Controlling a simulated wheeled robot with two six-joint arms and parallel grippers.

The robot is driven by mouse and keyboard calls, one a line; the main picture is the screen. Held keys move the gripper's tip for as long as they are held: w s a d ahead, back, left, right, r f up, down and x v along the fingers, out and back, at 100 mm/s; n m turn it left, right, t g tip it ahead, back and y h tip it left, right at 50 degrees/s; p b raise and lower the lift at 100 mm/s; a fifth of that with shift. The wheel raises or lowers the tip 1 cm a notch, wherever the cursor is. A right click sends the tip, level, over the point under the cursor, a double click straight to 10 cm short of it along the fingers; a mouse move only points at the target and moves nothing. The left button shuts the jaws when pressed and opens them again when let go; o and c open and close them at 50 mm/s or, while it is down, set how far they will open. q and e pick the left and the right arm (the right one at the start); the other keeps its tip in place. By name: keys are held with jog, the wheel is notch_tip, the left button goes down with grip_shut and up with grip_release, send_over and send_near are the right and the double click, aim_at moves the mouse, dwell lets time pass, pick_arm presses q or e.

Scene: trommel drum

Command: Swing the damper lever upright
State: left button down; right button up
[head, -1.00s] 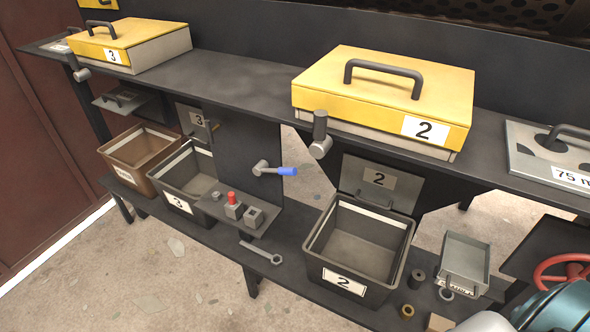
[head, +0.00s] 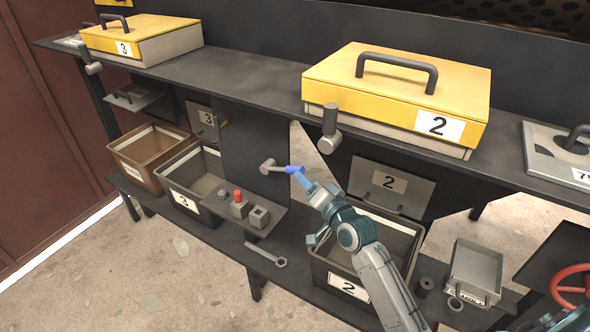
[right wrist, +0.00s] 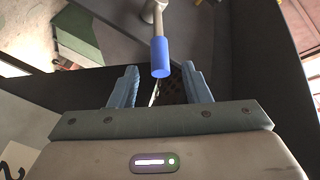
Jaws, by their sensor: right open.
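The damper lever (head: 281,168) is a grey hub and rod with a blue grip, mounted on the dark panel between bins 3 and 2. It lies about level, its blue grip pointing right. In the right wrist view the blue grip (right wrist: 160,57) hangs just beyond and between the fingertips. My right gripper (head: 300,176) is at the blue end of the lever in the head view. In the wrist view the right gripper (right wrist: 160,78) is open, with its two blue fingers either side of the grip's end and apart from it. My left gripper is not in view.
Bin 3 (head: 168,190) and bin 2 (head: 315,262) stand on the lower shelf. A small ledge with a red button (head: 238,197) sits below the lever. A wrench (head: 265,254) lies in front. Yellow box 2 (head: 325,75) is above, on the upper shelf.

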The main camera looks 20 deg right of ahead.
aim_at(295, 168)
jog(key=w, duration=0.4)
jog(key=shift+w+a, duration=0.3)
jog(key=shift+a, duration=0.1)
jog(key=shift+w+a+p, duration=0.15)
jog(key=shift+w+p, duration=0.15)
jog(key=shift+w, duration=0.45)
jog(key=shift+c, duration=0.4)
